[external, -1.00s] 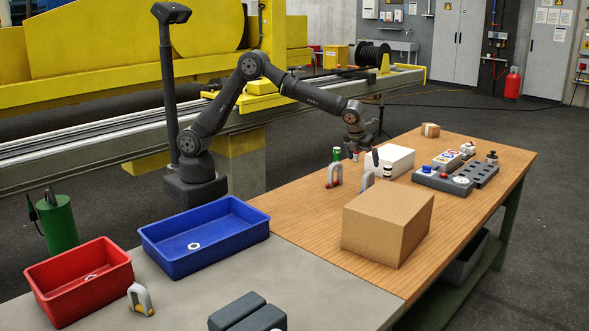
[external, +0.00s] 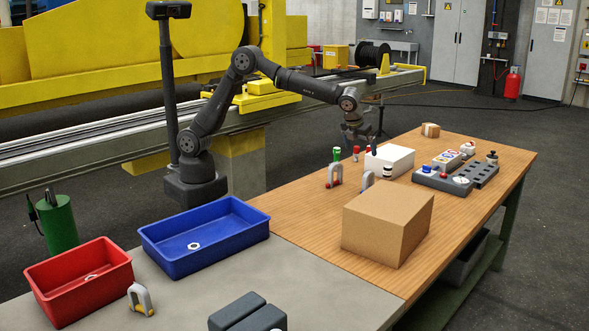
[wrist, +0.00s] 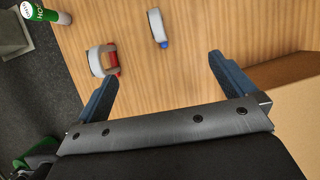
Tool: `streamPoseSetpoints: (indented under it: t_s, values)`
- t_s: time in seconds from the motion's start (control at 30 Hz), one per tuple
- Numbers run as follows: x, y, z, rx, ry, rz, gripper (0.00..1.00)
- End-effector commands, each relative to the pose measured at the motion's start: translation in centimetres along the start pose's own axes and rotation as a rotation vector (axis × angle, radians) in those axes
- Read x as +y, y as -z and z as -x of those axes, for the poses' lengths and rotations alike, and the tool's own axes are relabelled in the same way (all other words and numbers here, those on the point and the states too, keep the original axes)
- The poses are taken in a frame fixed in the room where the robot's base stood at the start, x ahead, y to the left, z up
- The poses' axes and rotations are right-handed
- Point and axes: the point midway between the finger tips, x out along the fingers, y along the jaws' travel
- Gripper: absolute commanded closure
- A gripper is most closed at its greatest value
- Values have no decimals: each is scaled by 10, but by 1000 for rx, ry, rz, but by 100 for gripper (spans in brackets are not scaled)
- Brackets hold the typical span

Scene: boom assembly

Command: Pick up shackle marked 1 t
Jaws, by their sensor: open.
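A shackle with a red pin (external: 334,176) stands on the wooden table. It also shows in the wrist view (wrist: 94,60), close to the left finger. A second grey shackle (external: 368,181) stands to its right, partly behind the cardboard box; in the wrist view it has a blue pin (wrist: 155,24) and lies ahead between the fingers. A third shackle with a yellowish pin (external: 141,299) is on the grey table. I cannot read a 1 t mark on any. My gripper (external: 357,132) is open and empty above the table; its fingers (wrist: 162,67) are wide apart.
A cardboard box (external: 386,225) is right of the shackles, with a white box (external: 390,161) behind. Blue (external: 205,240) and red (external: 80,285) bins are at left.

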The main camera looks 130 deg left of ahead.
Motion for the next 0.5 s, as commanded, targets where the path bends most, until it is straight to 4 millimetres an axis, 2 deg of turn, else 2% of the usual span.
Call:
streamPoseSetpoints:
  t_s: [0.1,0.2,0.5]
  values:
    - [0,0,0,0,0,0,0]
    - [0,0,0,0,0,0,16]
    - [2,-1,-1,8,2,21,16]
